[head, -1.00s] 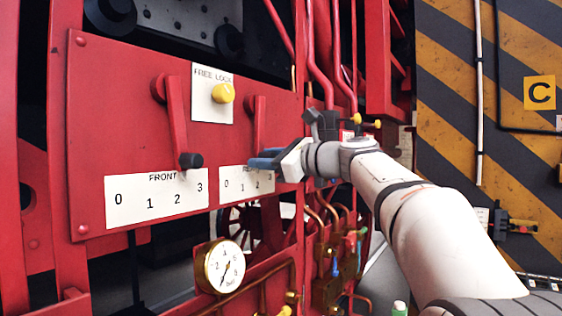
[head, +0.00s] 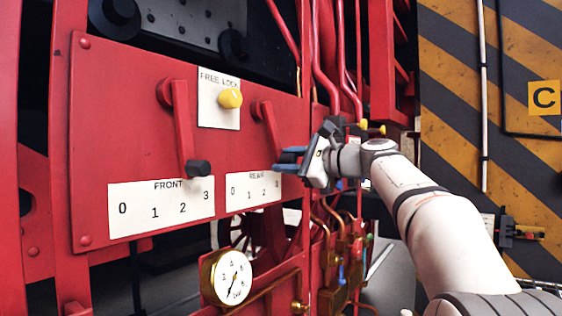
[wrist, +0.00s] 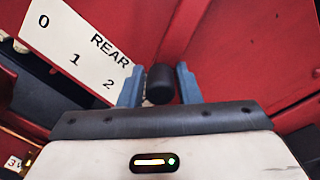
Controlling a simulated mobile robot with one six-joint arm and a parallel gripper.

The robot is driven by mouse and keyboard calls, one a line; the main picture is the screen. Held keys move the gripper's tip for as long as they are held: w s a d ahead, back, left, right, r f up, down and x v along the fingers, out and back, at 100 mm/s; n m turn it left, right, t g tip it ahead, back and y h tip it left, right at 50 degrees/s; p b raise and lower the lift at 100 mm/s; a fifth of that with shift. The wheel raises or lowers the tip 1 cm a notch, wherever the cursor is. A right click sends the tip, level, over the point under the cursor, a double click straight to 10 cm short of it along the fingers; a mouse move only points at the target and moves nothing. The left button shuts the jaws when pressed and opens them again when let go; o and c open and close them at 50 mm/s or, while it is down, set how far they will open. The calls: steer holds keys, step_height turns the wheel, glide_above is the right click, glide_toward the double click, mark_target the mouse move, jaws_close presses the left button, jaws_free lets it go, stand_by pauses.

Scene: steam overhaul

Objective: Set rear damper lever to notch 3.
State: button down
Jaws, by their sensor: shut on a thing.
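The rear damper lever (head: 270,127) is a red arm on the red panel, leaning down and to the right from its pivot. Its black knob (wrist: 160,84) sits between the blue fingers of my gripper (wrist: 158,85) in the wrist view. My gripper, seen from the side in the head view (head: 290,158), is shut on this knob. The white REAR plate (head: 243,194) shows 0, 1 and 2 in the wrist view. The knob is to the right of the 2 there; the 3 is hidden behind my gripper, so the exact notch cannot be told.
The front lever (head: 183,130) with its black knob hangs left of the rear one, above the FRONT plate (head: 160,207). A yellow FREE LOCK knob (head: 230,98) sticks out between them. Red pipes (head: 325,70) stand right of the panel; a brass gauge (head: 227,277) is below.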

steer(key=shift+s+r, duration=0.15)
steer(key=shift+r, duration=0.3)
steer(key=c, duration=1.5)
jaws_free()
steer(key=shift+o, duration=1.5)
steer(key=shift+f, duration=0.15)
steer(key=shift+d+f, duration=0.15)
steer(key=shift+d, duration=0.1)
steer(key=b+v, duration=0.2)
steer(key=v, duration=0.5)
steer(key=shift+s+d, duration=0.1)
steer(key=shift+s, duration=0.1)
